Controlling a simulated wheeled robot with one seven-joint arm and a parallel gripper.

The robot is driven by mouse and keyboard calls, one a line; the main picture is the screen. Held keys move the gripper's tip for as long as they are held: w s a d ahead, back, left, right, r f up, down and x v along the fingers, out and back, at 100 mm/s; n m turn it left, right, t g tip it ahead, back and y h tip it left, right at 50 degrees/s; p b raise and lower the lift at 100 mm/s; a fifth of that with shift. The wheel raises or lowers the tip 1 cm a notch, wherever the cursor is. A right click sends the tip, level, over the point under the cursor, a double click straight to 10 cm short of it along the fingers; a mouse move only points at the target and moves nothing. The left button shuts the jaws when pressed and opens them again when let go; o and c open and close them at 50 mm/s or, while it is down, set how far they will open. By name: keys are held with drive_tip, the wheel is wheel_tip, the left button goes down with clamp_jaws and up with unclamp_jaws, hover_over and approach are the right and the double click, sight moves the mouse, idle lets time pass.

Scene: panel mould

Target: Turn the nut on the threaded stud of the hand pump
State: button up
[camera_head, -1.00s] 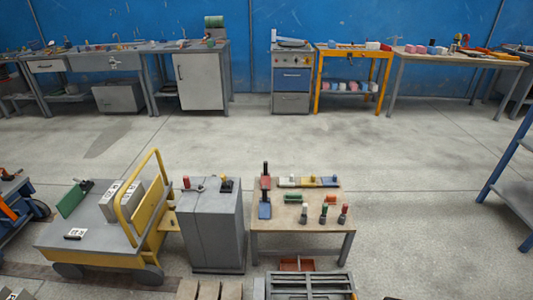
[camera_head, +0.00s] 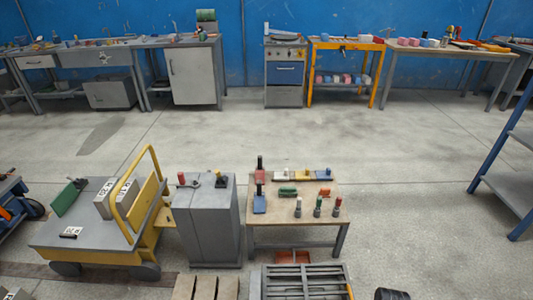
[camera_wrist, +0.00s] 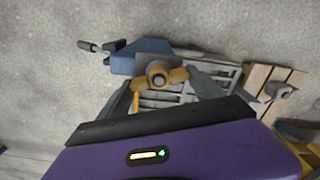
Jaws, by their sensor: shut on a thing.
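In the wrist view the nut (camera_wrist: 178,76) is brass-coloured with two lobes. It sits around the round grey end of the threaded stud (camera_wrist: 157,80). A blue body (camera_wrist: 140,56) with a dark-gripped lever at its left lies just behind it and looks like the hand pump. My gripper (camera_wrist: 162,82) has a grey finger on each side of the nut and is shut on it. The exact contact of the fingertips is hard to make out. I cannot make out my gripper or this nut in the head view.
A slatted grey rack (camera_head: 305,284) and wooden slats (camera_head: 205,288) lie at the front. Behind them stand a small table (camera_head: 300,222) with several tools, a grey cabinet (camera_head: 210,220) and a yellow-railed trolley (camera_head: 85,235). Open floor (camera_head: 300,125) stretches to benches along the blue wall.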

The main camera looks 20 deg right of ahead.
drive_tip(key=shift+s, duration=0.1)
drive_tip(key=shift+r+m+p, duration=0.1)
drive_tip(key=shift+m+p, duration=0.25)
drive_tip(key=shift+m, duration=0.45)
drive_tip(key=shift+d+m, duration=0.1)
drive_tip(key=shift+m, duration=0.8)
drive_tip(key=o, duration=1.6)
drive_tip(key=shift+c, duration=0.2)
drive_tip(key=shift+r+p, duration=1.1)
drive_tip(key=shift+r, duration=2.75)
